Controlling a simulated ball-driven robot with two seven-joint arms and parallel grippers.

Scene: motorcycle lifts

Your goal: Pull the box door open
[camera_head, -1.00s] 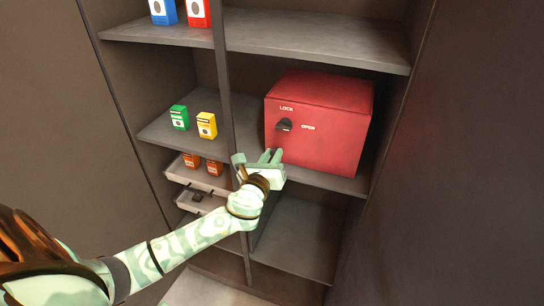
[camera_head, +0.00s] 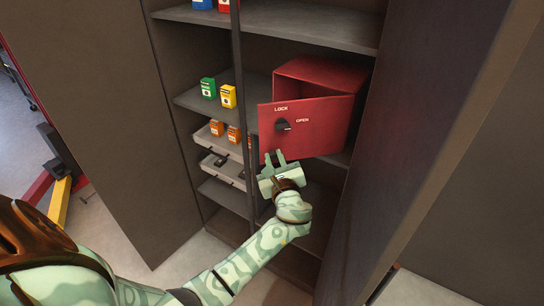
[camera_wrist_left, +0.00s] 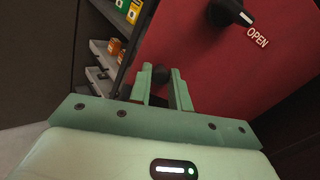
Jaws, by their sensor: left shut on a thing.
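The red box (camera_head: 318,72) sits on a cabinet shelf. Its red door (camera_head: 318,135) stands ajar, swung out on its left side, with a dark gap above it. The door carries a black dial (camera_head: 282,125) with LOCK and OPEN labels, its pointer turned toward OPEN. My left gripper (camera_head: 275,158) is at the door's lower left. In the left wrist view its two fingers (camera_wrist_left: 163,88) are closed around a small dark round knob (camera_wrist_left: 160,74) in front of the red door. My right gripper is not in view.
Green (camera_head: 208,88) and yellow (camera_head: 228,96) cartons stand on the shelf left of the upright divider (camera_head: 241,110). Grey trays (camera_head: 226,168) lie below. A tall cabinet door (camera_head: 400,150) stands close on the right.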

